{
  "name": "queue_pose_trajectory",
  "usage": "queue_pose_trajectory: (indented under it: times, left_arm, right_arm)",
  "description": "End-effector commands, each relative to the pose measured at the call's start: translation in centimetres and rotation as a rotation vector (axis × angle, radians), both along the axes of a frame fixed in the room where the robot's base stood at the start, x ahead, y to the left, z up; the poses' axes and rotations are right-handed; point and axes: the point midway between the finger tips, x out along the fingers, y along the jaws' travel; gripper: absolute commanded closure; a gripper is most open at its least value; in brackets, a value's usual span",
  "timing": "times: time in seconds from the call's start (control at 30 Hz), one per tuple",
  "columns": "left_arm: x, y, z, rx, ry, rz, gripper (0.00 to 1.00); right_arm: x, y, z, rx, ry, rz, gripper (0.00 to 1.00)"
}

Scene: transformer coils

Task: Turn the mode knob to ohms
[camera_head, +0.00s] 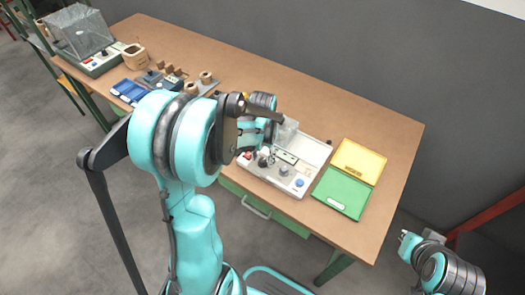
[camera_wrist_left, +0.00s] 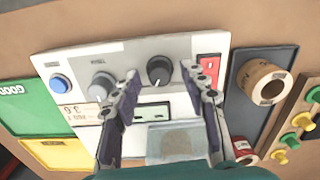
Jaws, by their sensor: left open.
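The white tester (camera_head: 272,183) stands on the bench. In the left wrist view its panel (camera_wrist_left: 135,65) carries a black knob (camera_wrist_left: 159,71), a grey knob (camera_wrist_left: 102,87), a blue button (camera_wrist_left: 60,83) and a red switch (camera_wrist_left: 208,68). The small lettering is too blurred to tell which knob is the mode knob. My left gripper (camera_wrist_left: 160,78) is open, its fingertips on either side of the black knob; contact cannot be told. In the head view my left arm partly hides the tester. My right gripper (camera_head: 406,240) hangs off the bench at lower right; its opening is unclear.
A green tray (camera_head: 342,193) and a yellow tray (camera_head: 358,162) lie right of the tester. A grey tray (camera_wrist_left: 243,110) with a copper-coloured coil (camera_wrist_left: 264,82) lies beside it in the wrist view. A blue bin (camera_head: 128,91) and a clear-covered device (camera_head: 80,35) stand at left.

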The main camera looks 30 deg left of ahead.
Motion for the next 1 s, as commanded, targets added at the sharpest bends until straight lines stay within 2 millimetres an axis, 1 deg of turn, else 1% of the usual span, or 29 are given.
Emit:
queue_pose_trajectory:
  times: [0.17, 0.3, 0.4, 0.5, 0.6, 0.7, 1.0]
  left_arm:
    - [-0.1, 0.0, 3.0, 0.0, 0.0, 0.0, 0.56]
    - [-0.1, 0.0, 6.2, 0.0, 0.0, 0.0, 0.56]
    - [-0.1, 0.0, 8.2, 0.0, 0.0, 0.0, 0.56]
    - [0.0, 0.0, 9.8, 0.0, 0.0, 0.0, 0.56]
    - [0.0, 0.0, 10.9, 0.0, 0.0, 0.0, 0.56]
    - [-0.1, 0.0, 11.4, 0.0, 0.0, 0.0, 0.56]
    - [0.0, 0.0, 11.5, 0.0, 0.0, 0.0, 0.56]
  right_arm:
    - [0.0, 0.0, 0.0, 0.0, 0.0, 0.0, 1.0]
    - [0.0, 0.0, 0.0, 0.0, 0.0, 0.0, 1.0]
    - [0.0, 0.0, 0.0, 0.0, 0.0, 0.0, 1.0]
    - [0.0, 0.0, 0.0, 0.0, 0.0, 0.0, 1.0]
    - [0.0, 0.0, 0.0, 0.0, 0.0, 0.0, 1.0]
    - [0.0, 0.0, 0.0, 0.0, 0.0, 0.0, 1.0]
    - [0.0, 0.0, 0.0, 0.0, 0.0, 0.0, 1.0]
